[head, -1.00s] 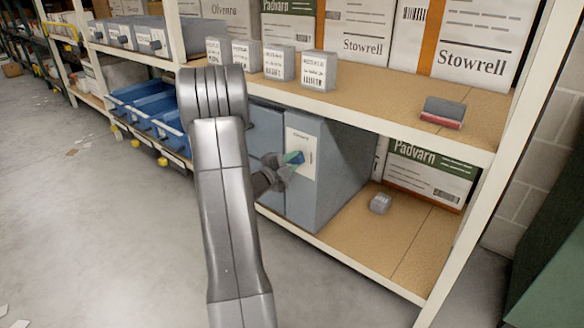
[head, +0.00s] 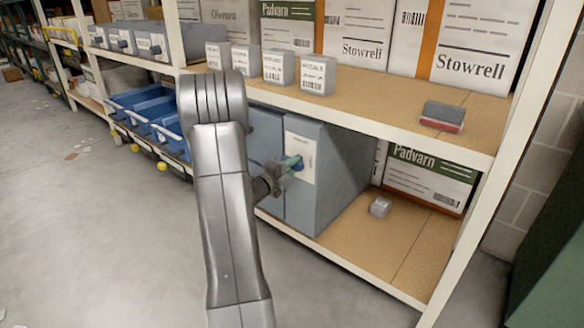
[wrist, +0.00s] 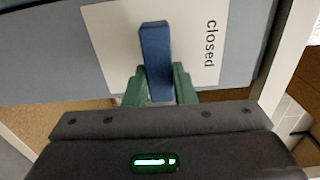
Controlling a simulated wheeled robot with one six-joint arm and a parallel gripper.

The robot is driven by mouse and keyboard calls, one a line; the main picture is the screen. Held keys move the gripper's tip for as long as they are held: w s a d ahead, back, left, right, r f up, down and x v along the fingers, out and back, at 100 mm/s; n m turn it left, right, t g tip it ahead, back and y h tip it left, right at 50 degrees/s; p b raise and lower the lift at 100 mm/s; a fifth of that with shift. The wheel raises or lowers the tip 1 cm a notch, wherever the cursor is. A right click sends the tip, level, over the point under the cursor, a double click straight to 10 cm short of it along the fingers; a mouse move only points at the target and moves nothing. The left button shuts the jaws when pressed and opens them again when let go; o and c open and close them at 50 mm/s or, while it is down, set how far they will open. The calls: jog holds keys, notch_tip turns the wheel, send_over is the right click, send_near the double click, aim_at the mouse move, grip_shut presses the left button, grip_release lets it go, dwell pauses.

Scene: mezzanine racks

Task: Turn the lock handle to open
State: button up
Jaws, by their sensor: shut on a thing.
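The lock handle (wrist: 156,50) is a blue bar on a white plate (wrist: 103,35) marked "closed" in the wrist view. The plate is on the front of a grey-blue cabinet (head: 335,175) on the lower shelf; in the head view the handle (head: 297,163) is small and partly hidden. My gripper (wrist: 160,82) has green fingers, one on each side of the handle's near end, shut on it. In the head view my gripper (head: 289,165) is at the plate, and my arm hides part of the cabinet front.
The shelf board (head: 420,100) above the cabinet holds small labelled boxes (head: 278,67) and a grey-and-red block (head: 443,115). A small grey block (head: 380,207) lies right of the cabinet. A white rack post (head: 495,160) stands at the right. Blue bins (head: 150,105) are at the left.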

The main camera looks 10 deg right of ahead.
jog(key=shift+f, duration=0.1)
jog(key=o, duration=1)
jog(key=p+v, duration=0.3)
jog(key=v, duration=1.1)
jog(key=shift+d, duration=0.1)
jog(key=shift+w+d, duration=0.1)
jog(key=b+x, duration=0.3)
jog(key=x, duration=1)
jog(key=shift+w+d, duration=0.15)
